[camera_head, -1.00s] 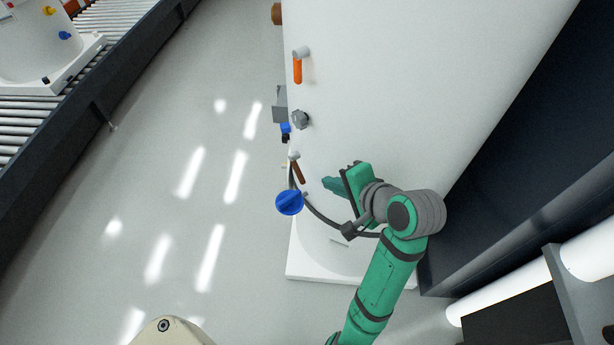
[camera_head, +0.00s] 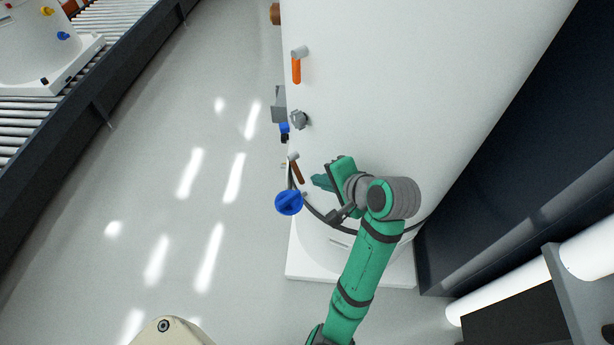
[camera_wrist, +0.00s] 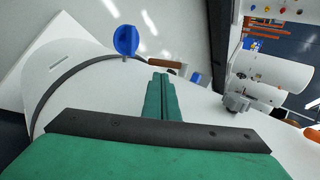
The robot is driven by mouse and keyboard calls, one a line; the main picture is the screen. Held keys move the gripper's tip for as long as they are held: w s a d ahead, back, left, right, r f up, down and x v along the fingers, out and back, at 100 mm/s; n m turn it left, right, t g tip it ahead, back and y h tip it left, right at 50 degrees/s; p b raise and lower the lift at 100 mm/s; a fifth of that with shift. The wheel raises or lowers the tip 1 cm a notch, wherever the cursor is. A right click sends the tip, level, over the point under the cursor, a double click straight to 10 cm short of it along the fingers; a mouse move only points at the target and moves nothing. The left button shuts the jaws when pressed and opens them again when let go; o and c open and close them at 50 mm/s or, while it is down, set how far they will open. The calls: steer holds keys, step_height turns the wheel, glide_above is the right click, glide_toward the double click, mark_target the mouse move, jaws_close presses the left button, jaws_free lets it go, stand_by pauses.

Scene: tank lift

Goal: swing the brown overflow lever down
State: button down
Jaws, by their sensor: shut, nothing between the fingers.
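The brown overflow lever (camera_head: 297,171) is on the lower side of the white tank (camera_head: 400,80). It hangs down and slightly to the right from its light-coloured pivot in the head view. In the wrist view the brown lever (camera_wrist: 165,63) lies just beyond the fingertips. My gripper (camera_head: 318,182) is shut and empty, its green fingertips a short way right of the lever's lower end. The wrist view shows the closed fingers (camera_wrist: 158,80) pointing at the lever; whether they touch it I cannot tell.
A blue round knob (camera_head: 289,202) sits just below the lever, with a black hose (camera_head: 315,212) running from near it. Above are a grey knob (camera_head: 299,119) and an orange lever (camera_head: 296,70). Open floor (camera_head: 180,210) lies left; a roller conveyor (camera_head: 40,120) stands beyond.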

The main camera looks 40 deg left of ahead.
mark_target(300, 176)
steer(key=x, duration=0.7)
steer(key=shift+s, duration=0.15)
steer(key=shift+a+f, duration=0.4)
steer(key=shift+a, duration=0.05)
steer(key=shift+w+f, duration=0.15)
steer(key=shift+w, duration=0.1)
